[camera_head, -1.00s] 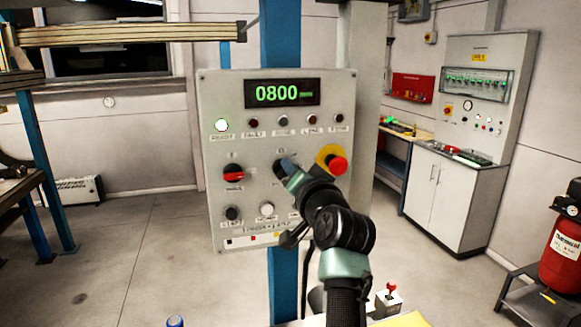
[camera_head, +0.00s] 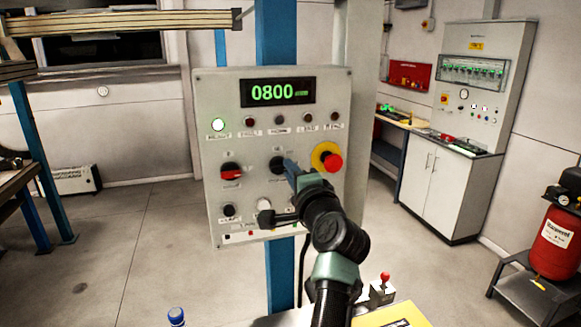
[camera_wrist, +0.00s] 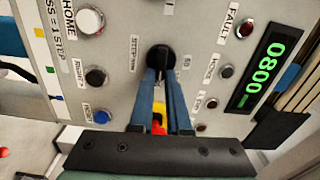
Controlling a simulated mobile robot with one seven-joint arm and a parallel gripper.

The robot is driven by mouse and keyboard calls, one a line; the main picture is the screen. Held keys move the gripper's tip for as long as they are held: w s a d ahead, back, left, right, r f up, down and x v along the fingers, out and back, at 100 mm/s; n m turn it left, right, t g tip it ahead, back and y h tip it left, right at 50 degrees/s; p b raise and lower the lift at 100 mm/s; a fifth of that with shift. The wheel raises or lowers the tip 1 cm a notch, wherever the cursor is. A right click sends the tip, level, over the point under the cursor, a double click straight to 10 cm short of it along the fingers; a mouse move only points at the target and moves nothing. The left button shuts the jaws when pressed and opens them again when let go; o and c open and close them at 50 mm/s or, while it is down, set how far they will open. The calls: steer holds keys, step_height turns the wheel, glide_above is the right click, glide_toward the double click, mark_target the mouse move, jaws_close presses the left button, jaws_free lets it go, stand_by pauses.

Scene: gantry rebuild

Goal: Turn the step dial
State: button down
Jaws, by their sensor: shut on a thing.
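The step dial (camera_head: 277,165) is a round black knob in the middle of the grey control panel (camera_head: 212,130). In the wrist view the dial (camera_wrist: 160,54) sits at the tips of my gripper, with small labels on both sides of it. My gripper (camera_head: 287,166) has two blue fingers, which also show in the wrist view (camera_wrist: 162,72). They are closed on the dial, one on each side, and partly hide it. The green display (camera_head: 281,92) above reads 0800. The dial's exact pointer angle cannot be told.
A red emergency stop (camera_head: 333,162) on a yellow ring is close right of the gripper. A red and black switch (camera_head: 231,171) is left of the dial. Small knobs and buttons sit below, and a lit white lamp (camera_head: 218,124) is at upper left.

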steer(key=shift+f+m, duration=0.1)
steer(key=shift+m, duration=0.3)
steer(key=c, duration=0.9)
jaws_free()
steer(key=shift+b+v, duration=2.5)
steer(key=shift+v, duration=4.05)
steer(key=shift+w, duration=0.1)
